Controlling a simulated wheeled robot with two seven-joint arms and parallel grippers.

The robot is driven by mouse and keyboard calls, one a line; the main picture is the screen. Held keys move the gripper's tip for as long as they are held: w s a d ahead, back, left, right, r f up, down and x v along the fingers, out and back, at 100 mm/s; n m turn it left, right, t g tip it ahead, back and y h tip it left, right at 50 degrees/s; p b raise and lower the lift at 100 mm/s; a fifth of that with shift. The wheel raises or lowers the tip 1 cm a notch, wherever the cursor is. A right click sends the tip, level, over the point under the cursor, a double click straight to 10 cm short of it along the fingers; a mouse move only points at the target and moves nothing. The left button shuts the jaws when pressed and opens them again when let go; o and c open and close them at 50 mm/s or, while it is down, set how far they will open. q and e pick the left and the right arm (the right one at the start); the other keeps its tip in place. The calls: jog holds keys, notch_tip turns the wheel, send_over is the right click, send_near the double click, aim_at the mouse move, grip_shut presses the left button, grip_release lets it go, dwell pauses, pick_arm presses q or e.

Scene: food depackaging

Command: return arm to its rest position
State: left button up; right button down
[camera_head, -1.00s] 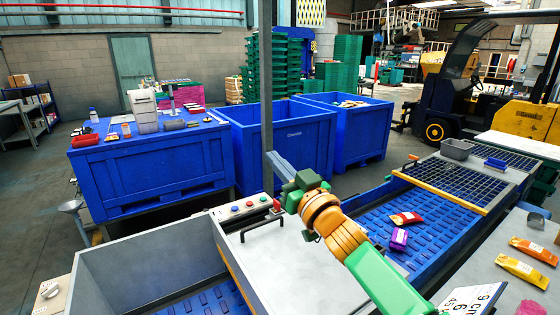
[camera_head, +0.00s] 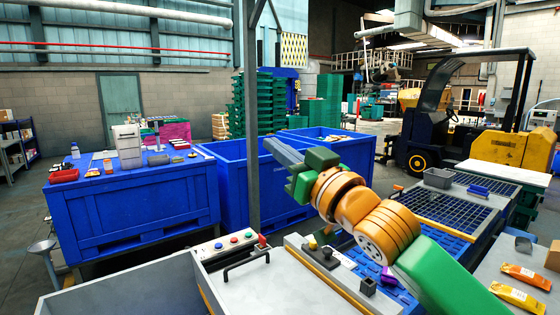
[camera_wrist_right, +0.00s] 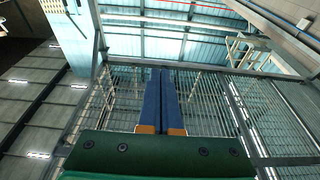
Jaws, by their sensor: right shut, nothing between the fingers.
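My right arm comes in from the lower right of the head view, with green and orange links. My right gripper (camera_head: 283,151) is raised in front of the blue bins and points up and to the left. In the right wrist view its two blue fingers (camera_wrist_right: 161,100) lie side by side, shut with nothing between them. Behind them that view shows only the roof, windows and metal framework. My left gripper is not in view.
A metal post (camera_head: 252,140) stands close to the right gripper. Below the arm are a grey machine top (camera_head: 290,285) and a conveyor. Orange packets (camera_head: 518,296) lie at the right. A blue crate table (camera_head: 130,215) stands left; blue bins (camera_head: 232,180) stand behind.

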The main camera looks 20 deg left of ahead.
jog(key=s+d+f+m+g+h, duration=0.1)
jog(key=d+f+m+h, duration=0.3)
jog(key=f, duration=0.9)
jog(key=s+d+f+m+h, duration=0.15)
jog(key=d+f, duration=0.45)
jog(key=f, duration=0.6)
jog(key=s+d+f+m+g+h, duration=0.15)
jog(key=d+f+h, duration=0.3)
jog(key=f, duration=0.85)
jog(key=s+d+f+m+g+h, duration=0.1)
jog(key=s+d+f+g+h, duration=0.2)
jog(key=s+d+f, duration=0.55)
jog(key=s+d+f+m+g+h, duration=0.1)
jog(key=s+d+f+g+h, duration=0.4)
jog(key=s+d, duration=0.7)
jog(key=s+a+f+y, duration=0.1)
jog(key=s+f, duration=0.1)
jog(key=f, duration=0.7)
jog(key=s+f, duration=0.2)
jog(key=f, duration=0.7)
jog(key=s+d+f, duration=0.1)
jog(key=s+f, duration=1)
jog(key=s, duration=0.1)
jog(key=shift+s+d+b, duration=0.3)
jog(key=shift+s+d, duration=0.05)
jog(key=shift+d, duration=0.05)
